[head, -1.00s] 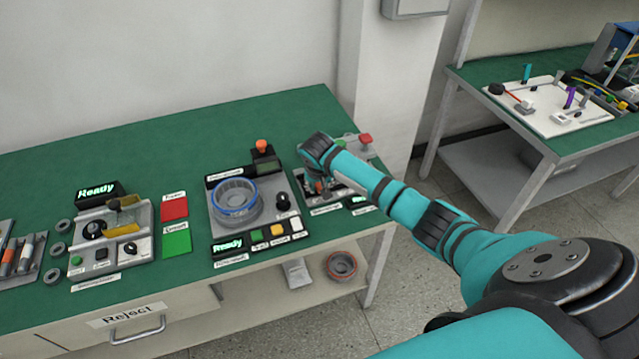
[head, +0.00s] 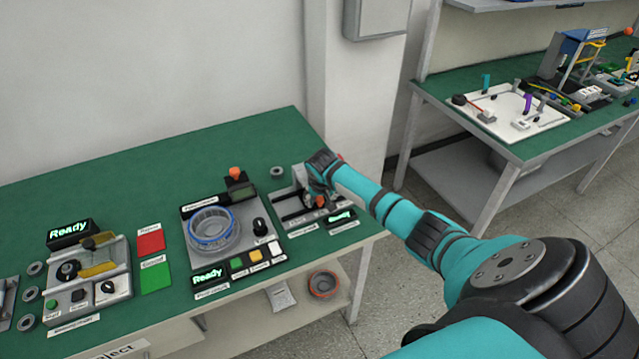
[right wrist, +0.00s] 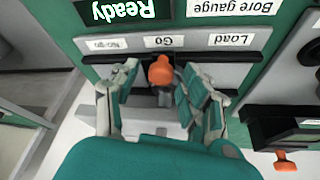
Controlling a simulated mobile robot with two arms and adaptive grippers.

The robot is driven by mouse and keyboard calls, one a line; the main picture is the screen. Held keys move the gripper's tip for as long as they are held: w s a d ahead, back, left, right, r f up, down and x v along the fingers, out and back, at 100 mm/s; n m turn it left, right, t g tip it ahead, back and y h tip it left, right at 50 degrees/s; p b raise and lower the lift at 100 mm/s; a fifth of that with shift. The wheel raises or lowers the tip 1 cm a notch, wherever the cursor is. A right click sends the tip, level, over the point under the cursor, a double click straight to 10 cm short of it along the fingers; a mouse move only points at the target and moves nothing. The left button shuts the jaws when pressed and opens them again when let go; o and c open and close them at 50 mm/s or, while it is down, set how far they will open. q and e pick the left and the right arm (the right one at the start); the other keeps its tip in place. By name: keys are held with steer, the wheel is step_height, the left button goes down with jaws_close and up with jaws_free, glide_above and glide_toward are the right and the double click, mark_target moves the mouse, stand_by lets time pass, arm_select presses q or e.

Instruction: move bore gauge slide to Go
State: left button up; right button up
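The bore gauge (head: 291,220) is the grey station at the right end of the green bench. Its labels read Load (right wrist: 232,40), Go (right wrist: 170,41) and No-go (right wrist: 105,43), upside down in the right wrist view. The slide's orange knob (right wrist: 161,72) stands in line with the Go label. My right gripper (head: 318,199) is over the gauge; in the right wrist view its fingers (right wrist: 160,88) are on either side of the knob. Small gaps show between fingers and knob. The arm hides part of the gauge in the head view. My left gripper is out of view.
A lit Ready display (right wrist: 124,10) belongs to the gauge. A station with a blue-rimmed ring (head: 212,226) stands to its left, and a loose grey ring (head: 277,172) lies behind. An orange ring part (head: 323,283) is on the lower shelf.

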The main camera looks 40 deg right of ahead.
steer(key=v, duration=1.2)
stand_by(0.5)
